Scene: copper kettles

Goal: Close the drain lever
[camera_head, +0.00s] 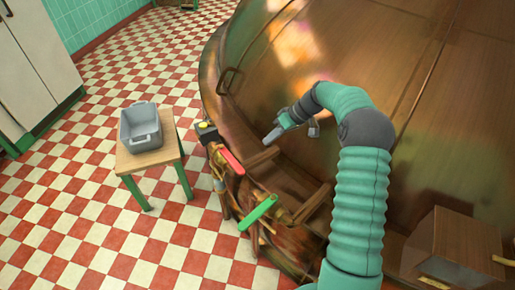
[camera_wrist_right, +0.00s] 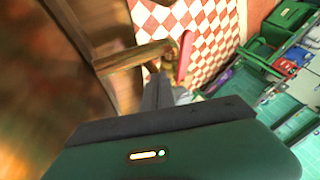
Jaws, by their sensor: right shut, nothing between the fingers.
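A red lever (camera_head: 231,161) and a green lever (camera_head: 258,212) are on the pipework at the left edge of the copper kettle (camera_head: 340,60). I cannot tell from the pictures which is the drain lever. My right gripper (camera_head: 269,138) is shut and empty, above the kettle's edge, to the right of and slightly above the red lever in the head view, apart from it. In the right wrist view the red lever (camera_wrist_right: 184,57) shows beyond the shut fingers (camera_wrist_right: 158,92). The green lever is not clearly seen there. My left gripper is not in view.
A grey tub (camera_head: 140,127) stands on a small wooden table (camera_head: 152,157) to the left. Wooden bars line the kettle's edge, close below my right gripper. The checkered floor is open at lower left.

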